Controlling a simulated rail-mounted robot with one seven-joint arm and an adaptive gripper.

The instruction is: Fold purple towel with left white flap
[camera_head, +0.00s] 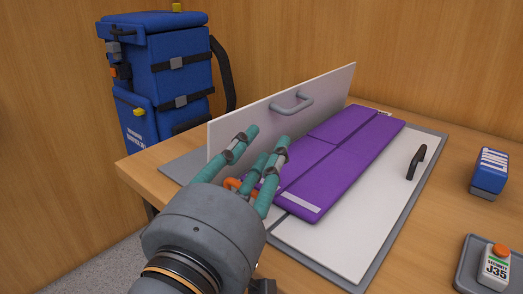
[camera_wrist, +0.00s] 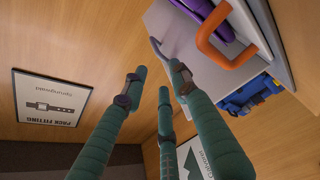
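The purple towel (camera_head: 335,160) lies lengthwise on the folding board, with a pale strip across its near end. The left white flap (camera_head: 250,122) stands raised, close to upright, along the towel's left side. A grey handle (camera_head: 291,103) is on its visible face. My gripper (camera_head: 258,148) has three teal fingers, spread open with nothing seen between them. In the head view they overlap the flap's near lower part and the towel's left edge. In the wrist view the fingertips (camera_wrist: 150,82) are near the pale flap; contact cannot be told.
An orange handle (camera_wrist: 212,35) is close by my fingers. The right white panel (camera_head: 345,235) lies flat with a black handle (camera_head: 416,162). A blue box (camera_head: 489,173) and a labelled bottle (camera_head: 495,265) on a grey tray stand right. A blue backpack (camera_head: 170,75) is behind left.

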